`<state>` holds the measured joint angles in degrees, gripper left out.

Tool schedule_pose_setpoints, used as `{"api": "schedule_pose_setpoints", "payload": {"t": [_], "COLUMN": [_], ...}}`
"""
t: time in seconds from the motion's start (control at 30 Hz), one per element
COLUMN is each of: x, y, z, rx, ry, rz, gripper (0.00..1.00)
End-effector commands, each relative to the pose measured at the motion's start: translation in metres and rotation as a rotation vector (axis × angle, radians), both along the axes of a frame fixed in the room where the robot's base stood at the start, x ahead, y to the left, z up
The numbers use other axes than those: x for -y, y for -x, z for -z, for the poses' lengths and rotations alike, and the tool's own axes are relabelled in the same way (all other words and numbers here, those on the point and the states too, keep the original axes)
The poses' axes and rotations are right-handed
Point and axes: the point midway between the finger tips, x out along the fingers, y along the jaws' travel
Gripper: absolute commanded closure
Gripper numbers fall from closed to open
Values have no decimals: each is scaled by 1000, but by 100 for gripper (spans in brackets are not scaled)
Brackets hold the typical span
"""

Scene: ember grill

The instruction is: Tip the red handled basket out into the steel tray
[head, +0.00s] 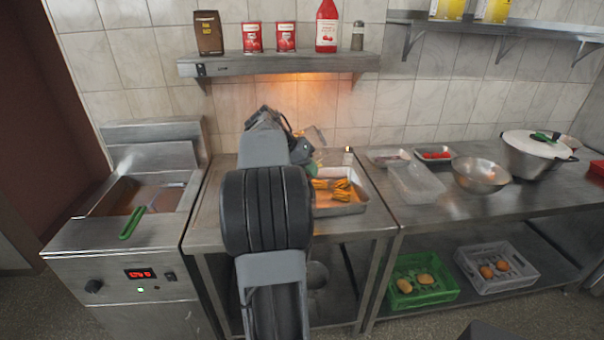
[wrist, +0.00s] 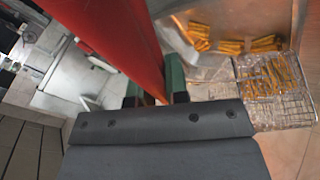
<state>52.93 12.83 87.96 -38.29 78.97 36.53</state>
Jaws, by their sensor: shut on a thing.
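My gripper (wrist: 155,92) is shut on the red handle (wrist: 122,40) of the basket. The wire mesh basket (wrist: 285,112) shows at the right of the wrist view with golden fries (wrist: 268,75) in it. In the head view my arm hides most of the basket, and a bit of mesh (head: 315,137) shows beyond my gripper, above the steel tray's back left. The steel tray (head: 352,208) stands on the steel table with fries (head: 338,188) lying in it. The tray (wrist: 205,18) and fries also show at the top of the wrist view. The basket's exact tilt is hard to tell.
A fryer (head: 130,250) with a green-handled basket (head: 132,222) stands at left. A shelf (head: 280,65) with bottles and cans hangs above the table. Right of the tray are a clear container (head: 415,183), a steel bowl (head: 481,174) and a lidded pot (head: 535,155).

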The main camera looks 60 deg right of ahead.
Motion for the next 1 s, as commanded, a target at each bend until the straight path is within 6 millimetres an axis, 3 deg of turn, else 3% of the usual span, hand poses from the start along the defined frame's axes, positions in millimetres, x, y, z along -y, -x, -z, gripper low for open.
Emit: {"api": "schedule_pose_setpoints", "payload": {"t": [1.0], "x": [2], "y": [54], "z": [108], "rx": [606], "ry": [-12], "rz": [4], "gripper": [100]}}
